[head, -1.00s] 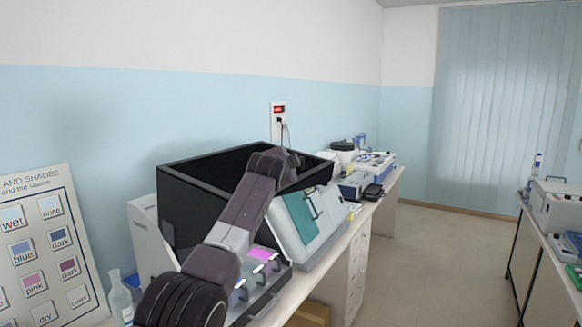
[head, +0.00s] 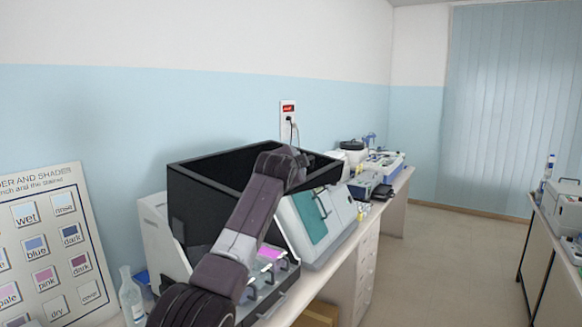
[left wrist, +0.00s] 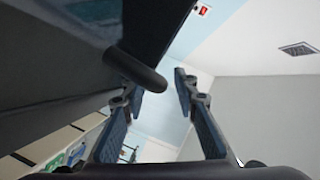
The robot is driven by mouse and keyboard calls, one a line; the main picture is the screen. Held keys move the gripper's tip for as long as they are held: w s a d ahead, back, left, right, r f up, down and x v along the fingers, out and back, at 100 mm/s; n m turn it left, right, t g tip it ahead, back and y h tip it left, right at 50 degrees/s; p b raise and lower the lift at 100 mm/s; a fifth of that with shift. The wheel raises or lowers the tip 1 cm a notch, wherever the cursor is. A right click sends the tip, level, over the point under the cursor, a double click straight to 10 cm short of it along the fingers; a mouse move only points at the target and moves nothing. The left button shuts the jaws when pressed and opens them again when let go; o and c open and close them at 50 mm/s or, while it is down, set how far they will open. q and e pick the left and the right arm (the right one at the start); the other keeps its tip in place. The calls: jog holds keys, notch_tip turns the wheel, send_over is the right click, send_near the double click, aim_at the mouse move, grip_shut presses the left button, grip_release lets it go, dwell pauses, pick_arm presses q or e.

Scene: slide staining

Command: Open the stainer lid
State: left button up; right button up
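The stainer (head: 153,228) stands on the bench against the wall, with slides and a pink-lit tray in its front. Its large black lid (head: 205,195) is tilted up, so the stainer's front is uncovered. My left arm reaches up across the stainer to the lid's right part; its gripper is mostly hidden there in the head view. In the left wrist view my left gripper (left wrist: 157,86) is open, its two fingers apart. A dark rounded bar (left wrist: 137,69), seemingly the lid's handle, lies just beyond the left fingertip, not clearly between the fingers. My right gripper is out of view.
A grey-white device with a teal panel (head: 312,218) stands right of the stainer. More instruments (head: 380,163) stand farther along the bench.

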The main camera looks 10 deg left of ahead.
pick_arm(q)
jog(key=shift+s+r, duration=0.3)
jog(key=shift+s, duration=1.45)
jog(key=shift+s+r, duration=0.3)
jog(key=shift+s, duration=1.5)
jog(key=shift+s+r, duration=0.3)
jog(key=shift+s, duration=1.45)
